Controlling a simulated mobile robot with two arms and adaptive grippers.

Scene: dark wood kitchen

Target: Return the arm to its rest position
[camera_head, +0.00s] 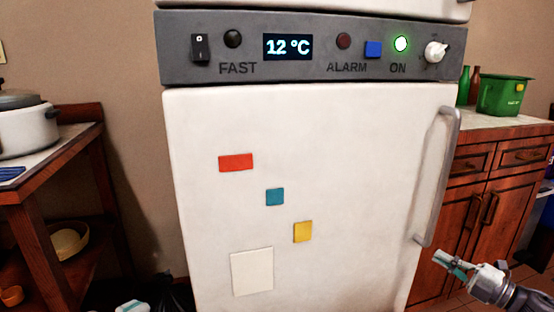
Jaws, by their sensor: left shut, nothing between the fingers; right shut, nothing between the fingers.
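My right gripper (450,263) is at the lower right, with its arm coming in from the right edge. Its fingers are shut with nothing between them and point up and left. The fingertips appear just to the right of and below the lower end of the fridge's grey door handle (440,180), and a small gap shows between them. The white fridge door (350,180) looks shut.
A dark wooden shelf (80,140) with a white pot (28,130) stands left. A wooden cabinet (490,195) with a green container (505,95) stands right. Dark bags (172,296) and a cut-off white and teal item (132,306) lie at the bottom left.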

